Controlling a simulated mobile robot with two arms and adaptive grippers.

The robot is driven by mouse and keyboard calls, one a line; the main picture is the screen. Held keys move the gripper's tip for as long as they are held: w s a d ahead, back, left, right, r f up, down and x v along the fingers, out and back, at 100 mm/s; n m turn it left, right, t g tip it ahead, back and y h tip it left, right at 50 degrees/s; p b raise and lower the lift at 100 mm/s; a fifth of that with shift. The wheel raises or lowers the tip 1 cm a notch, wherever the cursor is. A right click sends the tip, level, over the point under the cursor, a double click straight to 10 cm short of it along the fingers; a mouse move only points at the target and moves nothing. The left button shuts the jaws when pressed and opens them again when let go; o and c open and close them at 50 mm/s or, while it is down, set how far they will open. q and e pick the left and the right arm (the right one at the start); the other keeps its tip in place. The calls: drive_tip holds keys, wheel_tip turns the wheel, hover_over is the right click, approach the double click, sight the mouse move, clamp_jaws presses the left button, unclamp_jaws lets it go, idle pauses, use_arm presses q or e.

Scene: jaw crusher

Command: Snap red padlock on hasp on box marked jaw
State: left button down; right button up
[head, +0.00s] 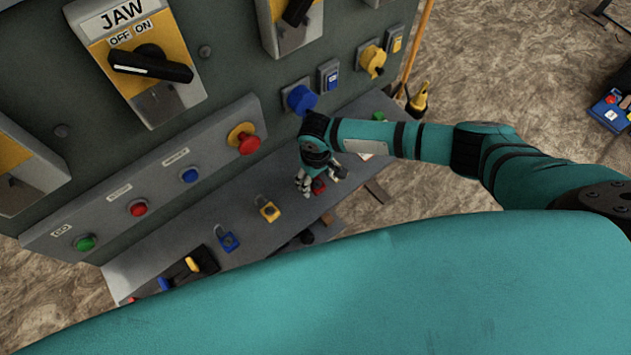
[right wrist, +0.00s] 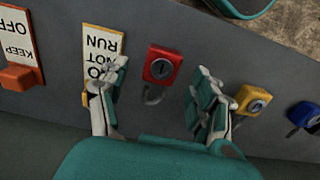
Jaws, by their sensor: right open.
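The box marked JAW (head: 135,50) is on the grey panel at the upper left of the head view, with a black handle (head: 150,64) across its yellow face. I cannot make out its hasp clearly. The red padlock (head: 319,186) lies on the grey shelf below the panel. My right gripper (head: 309,183) is low over the shelf beside it. In the right wrist view the red padlock (right wrist: 161,66) lies between the spread fingers of my right gripper (right wrist: 160,72), with its grey shackle toward the palm. The fingers appear apart from it. My left gripper is not in view.
On the shelf (head: 185,235) lie a yellow padlock (head: 268,210) and a blue padlock (head: 228,241). The wrist view shows a DO NOT RUN tag (right wrist: 102,40) close to one finger and an orange-edged tag (right wrist: 20,45). Push buttons and a blue knob (head: 300,99) protrude above the shelf.

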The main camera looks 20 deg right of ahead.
wheel_tip(320, 180, down, 2)
drive_tip(key=shift+f, duration=0.1)
drive_tip(key=c, duration=1.3)
